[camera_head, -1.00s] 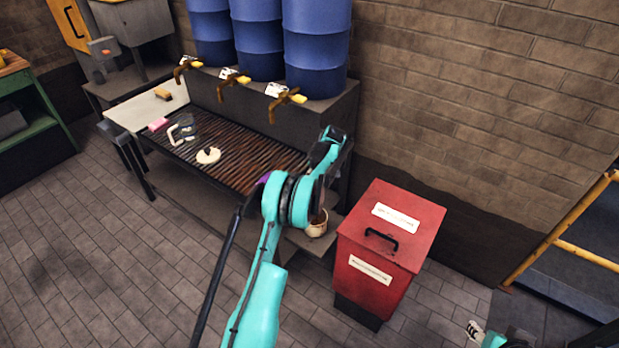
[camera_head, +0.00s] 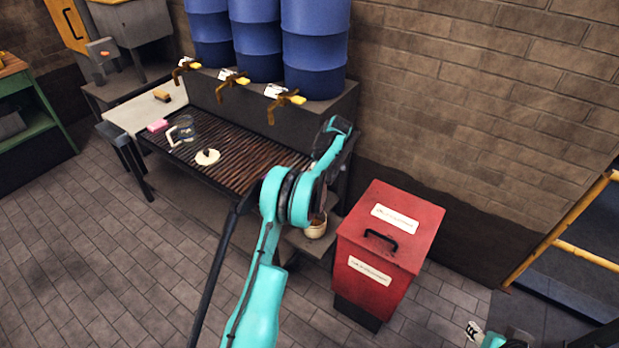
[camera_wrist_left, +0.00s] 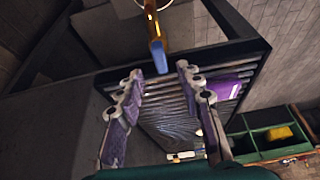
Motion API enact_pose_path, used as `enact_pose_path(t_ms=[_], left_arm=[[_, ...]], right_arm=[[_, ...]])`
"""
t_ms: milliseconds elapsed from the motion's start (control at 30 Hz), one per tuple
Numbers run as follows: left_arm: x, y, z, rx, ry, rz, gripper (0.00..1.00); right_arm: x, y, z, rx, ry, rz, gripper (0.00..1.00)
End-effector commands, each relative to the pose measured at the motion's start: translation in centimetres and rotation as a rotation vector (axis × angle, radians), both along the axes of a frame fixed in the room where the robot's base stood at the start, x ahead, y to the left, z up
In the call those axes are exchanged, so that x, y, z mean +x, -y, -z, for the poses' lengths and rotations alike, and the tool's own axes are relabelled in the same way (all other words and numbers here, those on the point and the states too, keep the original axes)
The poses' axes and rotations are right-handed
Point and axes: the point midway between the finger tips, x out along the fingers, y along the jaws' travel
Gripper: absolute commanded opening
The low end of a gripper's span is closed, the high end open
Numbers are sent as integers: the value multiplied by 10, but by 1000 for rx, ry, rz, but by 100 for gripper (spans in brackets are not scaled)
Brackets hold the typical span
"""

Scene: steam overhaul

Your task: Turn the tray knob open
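In the left wrist view, a brass stem with a blue lever (camera_wrist_left: 157,57), apparently the tray knob, sticks out at the end of the slatted tray (camera_wrist_left: 172,118). My left gripper (camera_wrist_left: 160,76) is open, its purple fingers apart. The blue lever shows in line with the gap between the fingertips; I cannot tell whether they touch it. In the head view, the slatted tray (camera_head: 232,160) stands below the drums. My teal left arm reaches over its right end and hides the left gripper and the knob.
Blue drums (camera_head: 315,45) with brass taps (camera_head: 286,98) stand behind the tray. A glass mug (camera_head: 183,131) and a cream lid-like disc (camera_head: 207,157) are on the tray. A cream bowl (camera_head: 316,228) sits low at its right end, beside a red bin (camera_head: 385,245). Floor in front is clear.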

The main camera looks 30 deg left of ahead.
Motion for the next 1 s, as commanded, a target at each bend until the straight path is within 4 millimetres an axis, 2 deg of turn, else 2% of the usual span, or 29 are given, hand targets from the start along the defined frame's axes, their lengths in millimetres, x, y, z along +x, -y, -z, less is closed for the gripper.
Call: enact_pose_path(t_ms=[100, 333, 500, 1000], left_arm=[[-1, 11, -26, 0, 0, 1, 36], [-2, 24, -57, 0, 0, 1, 36], [-3, 27, -64, 0, 0, 0, 36], [-4, 28, -67, -1, 0, 8, 36]], right_arm=[[0, 0, 0, 0, 0, 0, 40], [0, 0, 0, 0, 0, 0, 40], [0, 0, 0, 0, 0, 0, 40], [0, 0, 0, 0, 0, 0, 40]])
